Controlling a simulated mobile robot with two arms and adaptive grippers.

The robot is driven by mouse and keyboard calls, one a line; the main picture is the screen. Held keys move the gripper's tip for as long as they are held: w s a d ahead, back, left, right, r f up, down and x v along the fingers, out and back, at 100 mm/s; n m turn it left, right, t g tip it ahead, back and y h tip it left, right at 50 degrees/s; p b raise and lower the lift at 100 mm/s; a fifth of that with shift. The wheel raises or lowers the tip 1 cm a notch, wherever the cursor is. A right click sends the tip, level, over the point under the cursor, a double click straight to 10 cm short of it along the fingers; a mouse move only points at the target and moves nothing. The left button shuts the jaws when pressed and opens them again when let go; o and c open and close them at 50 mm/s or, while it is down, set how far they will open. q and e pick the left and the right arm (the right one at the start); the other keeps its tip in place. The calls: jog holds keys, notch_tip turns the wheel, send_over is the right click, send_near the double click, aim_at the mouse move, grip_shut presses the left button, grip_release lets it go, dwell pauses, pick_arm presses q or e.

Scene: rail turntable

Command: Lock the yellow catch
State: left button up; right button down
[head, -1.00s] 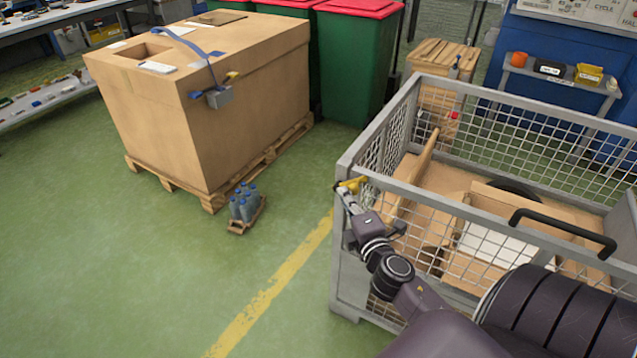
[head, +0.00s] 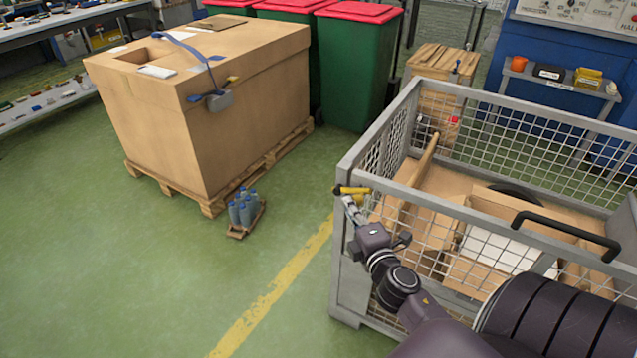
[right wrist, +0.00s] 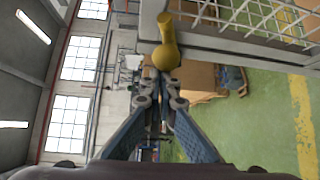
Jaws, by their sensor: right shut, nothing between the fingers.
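The yellow catch (head: 352,190) sits at the near left top corner of the grey mesh cage (head: 425,200). In the head view its handle lies roughly level across the corner. My right gripper (head: 348,203) is just below the catch, its fingers shut and empty. In the right wrist view the catch (right wrist: 167,48) shows as a rounded yellow lever right in front of the shut fingertips (right wrist: 163,86). I cannot tell whether the fingertips touch it. My left gripper is not in view.
The cage holds cardboard and a wooden piece, with a black handle (head: 565,234) on its near side. A big cardboard box (head: 200,120) stands on a pallet at left.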

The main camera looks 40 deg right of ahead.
jog(key=shift+d, duration=0.1)
jog(key=v, duration=1.2)
jog(key=shift+f, duration=0.1)
jog(key=s+a+f+m+g+y, duration=0.2)
jog(key=s+a+f+m+g, duration=0.15)
jog(key=f, duration=0.95)
jog(key=s+a+f+m+g+y, duration=0.15)
jog(key=a+f, duration=0.35)
jog(key=f, duration=0.7)
jog(key=s+a+f+m+g+y, duration=0.1)
jog(key=s+a+f+m+g, duration=0.25)
jog(key=f, duration=0.95)
pick_arm(q)
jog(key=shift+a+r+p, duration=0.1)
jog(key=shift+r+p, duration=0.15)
jog(key=shift+p, duration=0.05)
pick_arm(e)
jog(key=s+a+f+m+g, duration=0.2)
jog(key=s+f+g, duration=0.1)
jog(key=s+f, duration=0.5)
jog(key=s+a+f+m+g+y, duration=0.1)
jog(key=s+a+f+m+g, duration=0.1)
jog(key=s+f, duration=0.6)
jog(key=s+a+g, duration=0.1)
jog(key=s, duration=0.5)
jog(key=shift+s+f, duration=0.15)
jog(key=shift+s, duration=0.05)
